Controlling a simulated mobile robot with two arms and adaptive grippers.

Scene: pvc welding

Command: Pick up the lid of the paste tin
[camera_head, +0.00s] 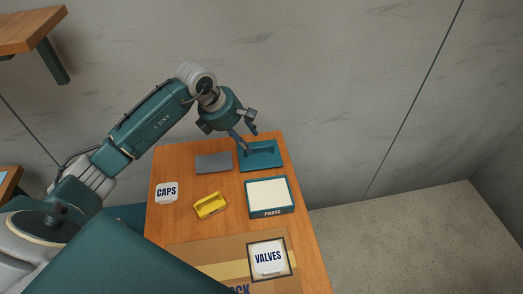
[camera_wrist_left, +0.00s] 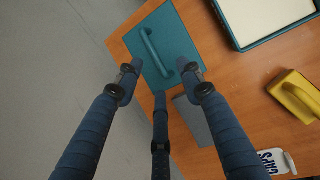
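The teal lid (camera_head: 271,164) lies flat at the far right of the wooden table, with a raised bar handle on top. It also shows in the left wrist view (camera_wrist_left: 185,38). The paste tin (camera_head: 268,214) stands nearer, lidless, with pale paste inside; part of it shows in the left wrist view (camera_wrist_left: 270,39). My left gripper (camera_head: 248,143) is over the lid. In the left wrist view its fingers (camera_wrist_left: 163,82) are spread and empty, around the near part of the handle. I cannot tell whether they touch it. My right gripper is out of view.
A grey slab (camera_head: 213,163) lies left of the lid. A cardboard box (camera_head: 209,257) with a VALVES label (camera_head: 268,258) is at the front. A wall (camera_head: 350,80) rises behind the table.

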